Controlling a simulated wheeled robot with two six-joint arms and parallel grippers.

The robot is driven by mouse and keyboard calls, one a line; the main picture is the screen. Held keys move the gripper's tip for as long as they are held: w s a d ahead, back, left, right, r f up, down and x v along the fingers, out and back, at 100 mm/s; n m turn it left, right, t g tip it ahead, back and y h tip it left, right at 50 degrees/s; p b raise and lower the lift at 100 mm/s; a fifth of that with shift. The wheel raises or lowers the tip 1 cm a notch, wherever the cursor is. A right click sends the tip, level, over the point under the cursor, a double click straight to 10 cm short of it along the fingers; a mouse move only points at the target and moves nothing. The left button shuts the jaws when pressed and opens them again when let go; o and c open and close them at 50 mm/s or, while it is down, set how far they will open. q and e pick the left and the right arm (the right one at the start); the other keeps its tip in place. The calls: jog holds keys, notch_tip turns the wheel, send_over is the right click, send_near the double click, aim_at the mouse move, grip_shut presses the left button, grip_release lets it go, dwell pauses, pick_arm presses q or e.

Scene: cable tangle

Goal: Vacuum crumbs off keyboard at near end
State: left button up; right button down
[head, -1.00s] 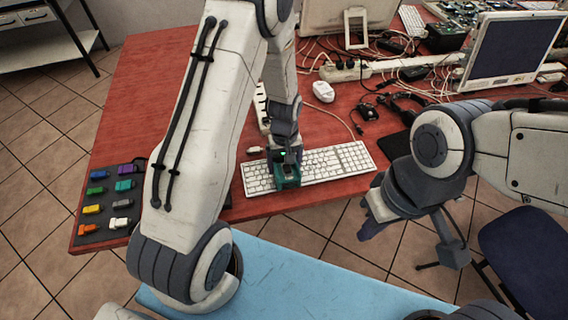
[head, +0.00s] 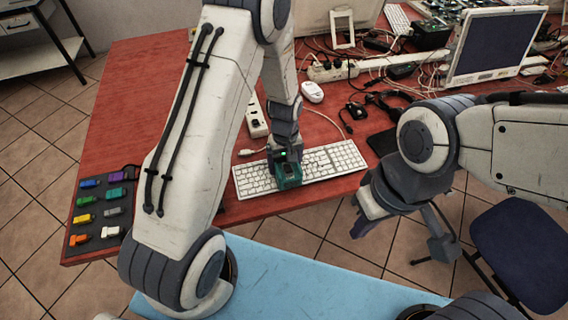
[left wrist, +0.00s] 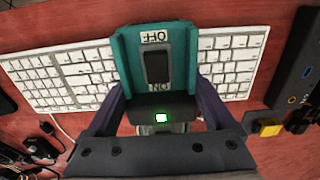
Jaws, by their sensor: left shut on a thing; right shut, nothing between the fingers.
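The white keyboard (head: 333,160) lies at the near edge of the red table, and it also shows on both sides in the left wrist view (left wrist: 60,78). My left gripper (head: 286,164) is shut on a teal handheld vacuum (head: 290,180), held over the left part of the keyboard. In the left wrist view the vacuum (left wrist: 178,40) shows a black rocker switch and a lit green light between my fingers. Its nozzle is hidden, so contact with the keys cannot be told. No crumbs can be made out. My right gripper (head: 372,215) is shut and empty, off the table's near edge.
A black mat (head: 97,208) with several coloured plugs lies at the table's left. A white power strip (head: 256,118), a white mouse (head: 312,92) and tangled cables lie behind the keyboard. A monitor (head: 497,45) stands at back right. A dark blue chair (head: 515,240) stands at right.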

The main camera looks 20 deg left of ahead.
pick_arm(q)
jog(key=shift+d, duration=0.1)
jog(key=shift+w+d, duration=0.75)
jog(key=shift+d, duration=0.3)
jog(key=shift+w+d, duration=0.1)
jog(key=shift+d, duration=0.05)
jog(key=shift+w+d, duration=0.7)
jog(key=shift+d, duration=0.3)
jog(key=shift+w+d, duration=0.8)
jog(key=shift+d, duration=0.35)
jog(key=shift+d, duration=0.1)
jog(key=shift+w+d, duration=0.75)
jog(key=shift+d, duration=0.3)
